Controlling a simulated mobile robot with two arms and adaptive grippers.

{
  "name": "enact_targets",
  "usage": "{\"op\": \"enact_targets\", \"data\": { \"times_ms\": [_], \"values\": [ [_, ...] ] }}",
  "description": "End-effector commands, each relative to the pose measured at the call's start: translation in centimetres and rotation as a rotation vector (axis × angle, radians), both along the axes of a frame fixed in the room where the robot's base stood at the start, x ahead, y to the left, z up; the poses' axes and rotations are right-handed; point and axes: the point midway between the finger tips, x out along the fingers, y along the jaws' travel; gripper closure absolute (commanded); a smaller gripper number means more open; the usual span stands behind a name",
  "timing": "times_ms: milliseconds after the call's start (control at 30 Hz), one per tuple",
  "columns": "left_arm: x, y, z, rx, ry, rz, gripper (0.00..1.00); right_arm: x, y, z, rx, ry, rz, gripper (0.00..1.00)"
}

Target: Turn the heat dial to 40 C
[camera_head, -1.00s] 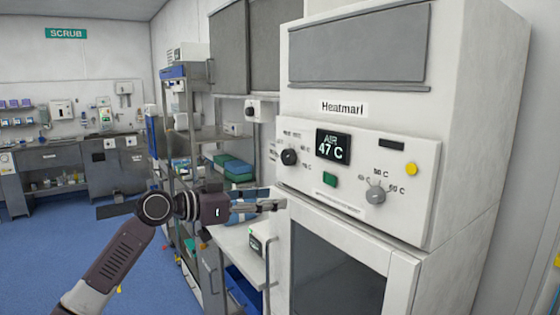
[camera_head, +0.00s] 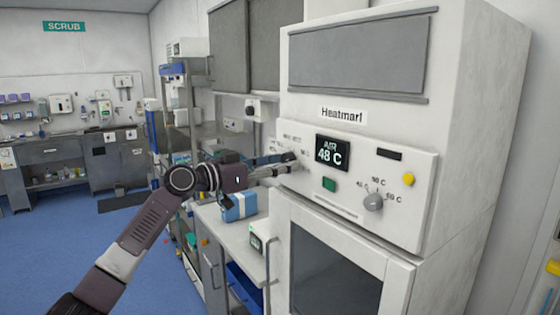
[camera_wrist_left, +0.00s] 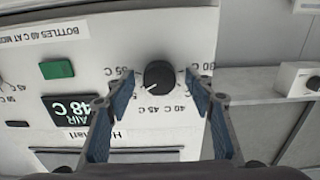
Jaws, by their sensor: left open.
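The Heatmarl warming cabinet's control panel (camera_head: 400,228) carries a black dial, a grey dial (camera_head: 373,202) and a display (camera_head: 332,152) reading AIR 48 C. The black dial (camera_wrist_left: 159,75) shows in the left wrist view, which is upside down, with temperature labels around it, including 40 C at lower right and 45 C below. A light pointer mark on it faces lower left in that picture. My left gripper (camera_head: 288,163) is open at the panel's left side. Its two blue fingers stand on either side of the black dial, with gaps visible. The right gripper is not in view.
A green button (camera_head: 329,184) and a yellow button (camera_head: 408,179) are on the panel. A shelf rack (camera_head: 180,120) stands left of the cabinet. A blue-and-white box (camera_head: 239,206) sits on the counter below my arm. Blue floor at left is open.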

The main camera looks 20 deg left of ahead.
Motion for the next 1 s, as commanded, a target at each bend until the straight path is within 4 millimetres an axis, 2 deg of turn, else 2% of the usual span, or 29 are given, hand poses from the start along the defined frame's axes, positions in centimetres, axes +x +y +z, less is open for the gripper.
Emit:
{"op": "enact_targets", "data": {
  "times_ms": [167,533,1000],
  "values": [
    [-0.01,-0.02,-0.05,0.000,0.000,0.000,0.52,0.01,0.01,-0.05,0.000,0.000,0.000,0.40],
    [-0.03,0.00,-0.06,0.001,0.001,0.000,0.92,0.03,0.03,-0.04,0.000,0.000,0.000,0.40],
    [-0.04,-0.10,-0.08,-0.099,0.080,-0.002,0.92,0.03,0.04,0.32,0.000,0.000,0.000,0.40]
  ]
}}
